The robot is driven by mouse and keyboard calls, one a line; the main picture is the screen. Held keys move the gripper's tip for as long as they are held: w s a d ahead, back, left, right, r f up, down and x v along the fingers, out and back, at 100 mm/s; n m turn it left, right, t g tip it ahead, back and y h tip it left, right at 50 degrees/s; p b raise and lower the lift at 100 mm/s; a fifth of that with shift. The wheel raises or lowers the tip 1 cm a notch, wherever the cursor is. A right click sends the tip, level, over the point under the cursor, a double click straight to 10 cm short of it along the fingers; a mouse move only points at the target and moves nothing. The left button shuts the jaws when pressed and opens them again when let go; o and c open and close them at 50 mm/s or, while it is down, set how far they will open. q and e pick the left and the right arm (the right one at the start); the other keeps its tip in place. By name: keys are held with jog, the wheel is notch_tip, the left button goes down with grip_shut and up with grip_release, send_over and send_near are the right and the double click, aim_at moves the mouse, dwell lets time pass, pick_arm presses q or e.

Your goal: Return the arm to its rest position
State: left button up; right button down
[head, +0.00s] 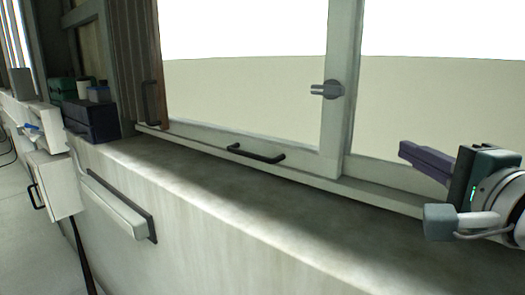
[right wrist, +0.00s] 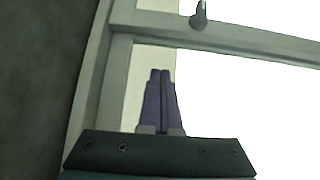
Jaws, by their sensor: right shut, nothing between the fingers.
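My right gripper (head: 402,149) is at the right edge of the head view, in front of the window (head: 345,100) and above the sill (head: 215,190). Its purple fingers point left. In the right wrist view the two fingers (right wrist: 160,73) lie together, shut with nothing between them, in front of the window frame and a bright pane. Part of my right arm is cut off by the right picture edge. My left gripper is not in view.
A grey window latch (head: 328,90) and a black handle (head: 255,154) stick out from the window. The sill is bare near my right gripper.

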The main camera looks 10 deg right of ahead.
jog(key=s+a+f+n+g+y, duration=0.3)
jog(key=s+a+f+n+g, duration=0.5)
jog(key=s+a+f+n, duration=0.35)
jog(key=s+d+f+n+g+h, duration=0.1)
jog(key=s+f+n+g, duration=0.2)
jog(key=s, duration=0.4)
jog(key=s+f+n+g, duration=0.2)
jog(key=s+n+g, duration=0.1)
jog(key=s+n, duration=0.35)
notch_tip(320, 180, up, 14)
jog(key=p, duration=1.4)
jog(key=shift+s+d+r+h, duration=0.2)
jog(key=shift+s+r+h, duration=0.1)
jog(key=shift+s, duration=0.15)
jog(key=c, duration=1.6)
grip_release()
